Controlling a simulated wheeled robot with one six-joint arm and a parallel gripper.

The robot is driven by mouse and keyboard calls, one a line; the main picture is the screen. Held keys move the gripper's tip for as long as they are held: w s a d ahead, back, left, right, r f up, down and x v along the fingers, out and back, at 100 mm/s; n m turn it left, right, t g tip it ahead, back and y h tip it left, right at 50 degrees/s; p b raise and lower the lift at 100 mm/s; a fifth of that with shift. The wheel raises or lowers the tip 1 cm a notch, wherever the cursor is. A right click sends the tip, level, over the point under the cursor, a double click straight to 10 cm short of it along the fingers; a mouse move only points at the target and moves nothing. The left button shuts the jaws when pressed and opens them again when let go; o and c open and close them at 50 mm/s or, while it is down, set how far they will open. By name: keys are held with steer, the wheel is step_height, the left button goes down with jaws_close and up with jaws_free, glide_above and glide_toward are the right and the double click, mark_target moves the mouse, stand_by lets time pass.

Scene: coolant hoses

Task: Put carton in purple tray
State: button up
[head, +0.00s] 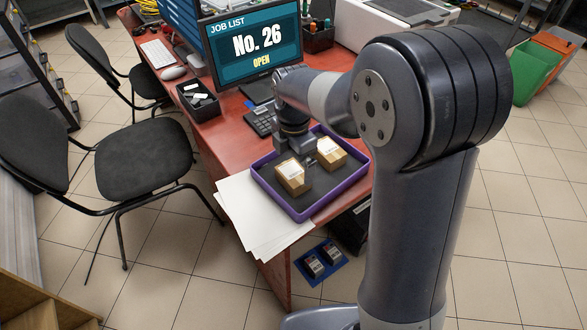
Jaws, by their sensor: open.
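The purple tray (335,189) lies on the red desk, with a dark inner floor. Two small tan cartons with white labels are inside its rim: a nearer-left carton (292,178) and a farther-right carton (330,153). My gripper (309,160) is open, over the tray, pointing down beside and partly behind the cartons. Its fingertips are small and partly hidden, so I cannot tell whether they touch either carton. Nothing is seen clearly held between them.
White paper sheets (250,215) lie left of the tray at the desk's edge. A black keypad (260,121), a monitor (252,45) and a black bin (198,101) stand behind it. A blue mat (321,274) with small boxes is below. A chair (143,160) is at left.

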mark_target(294, 172)
step_height(294, 172, up, 7)
stand_by(0.3)
